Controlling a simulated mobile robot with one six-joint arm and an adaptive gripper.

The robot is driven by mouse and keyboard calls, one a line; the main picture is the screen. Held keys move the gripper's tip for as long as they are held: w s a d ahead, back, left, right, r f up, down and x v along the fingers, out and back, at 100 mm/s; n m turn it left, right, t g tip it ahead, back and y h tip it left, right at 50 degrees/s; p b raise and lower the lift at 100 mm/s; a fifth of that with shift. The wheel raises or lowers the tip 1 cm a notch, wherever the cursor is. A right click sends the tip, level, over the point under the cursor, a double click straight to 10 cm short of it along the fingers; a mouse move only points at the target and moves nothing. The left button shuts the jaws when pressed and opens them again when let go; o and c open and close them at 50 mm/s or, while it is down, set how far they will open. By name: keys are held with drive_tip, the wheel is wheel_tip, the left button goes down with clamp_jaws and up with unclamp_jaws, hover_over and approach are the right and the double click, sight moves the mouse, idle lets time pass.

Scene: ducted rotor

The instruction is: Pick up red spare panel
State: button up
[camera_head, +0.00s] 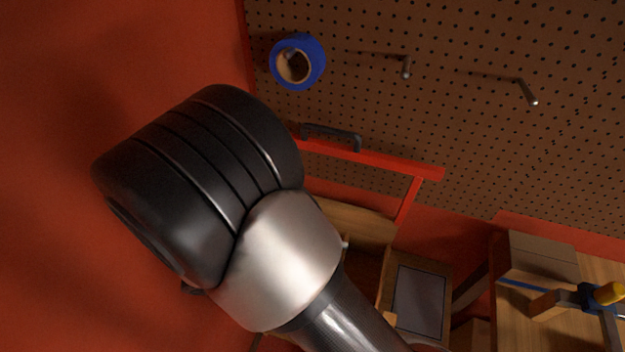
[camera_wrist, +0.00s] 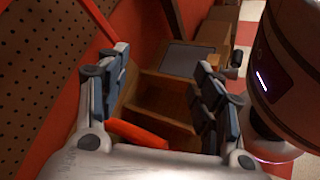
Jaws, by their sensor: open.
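A red bar-like frame (camera_head: 390,165) with a dark handle (camera_head: 332,137) on its top stands in front of the pegboard in the head view. It may be the red spare panel, but I cannot tell for sure; my arm hides its left part. In the wrist view my gripper (camera_wrist: 163,62) is open, its two fingers wide apart. A red-orange piece (camera_wrist: 138,134) shows low between the fingers, near the palm. I cannot tell whether it touches the gripper, or whether it is the panel. In the head view my gripper's fingers are hidden behind my arm.
A wooden compartment box (camera_wrist: 158,102) lies beyond the fingers, with a grey-topped section (camera_wrist: 187,56). The pegboard (camera_head: 450,110) holds a blue tape roll (camera_head: 312,48) and two bare hooks. A wooden bench (camera_head: 520,325) with a clamp (camera_head: 585,297) stands at right.

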drive_tip(key=s+a+f+n+t+y+b, duration=0.1)
drive_tip(key=s+a+f+n+t+y, duration=0.2)
drive_tip(key=f+n+t, duration=0.65)
drive_tip(key=a+f+n+t+y+b, duration=0.25)
drive_tip(key=a+f+n+t, duration=0.3)
drive_tip(key=f, duration=0.65)
drive_tip(key=shift+g, duration=0.5)
drive_tip(key=b+x, duration=0.1)
drive_tip(key=x, duration=1)
drive_tip(key=shift+d, duration=0.2)
drive_tip(key=shift+b+x, duration=1.25)
drive_tip(key=shift+x, duration=1.75)
drive_tip(key=shift+a+r, duration=0.1)
drive_tip(key=shift+r, duration=0.05)
drive_tip(key=shift+c, duration=0.2)
clamp_jaws()
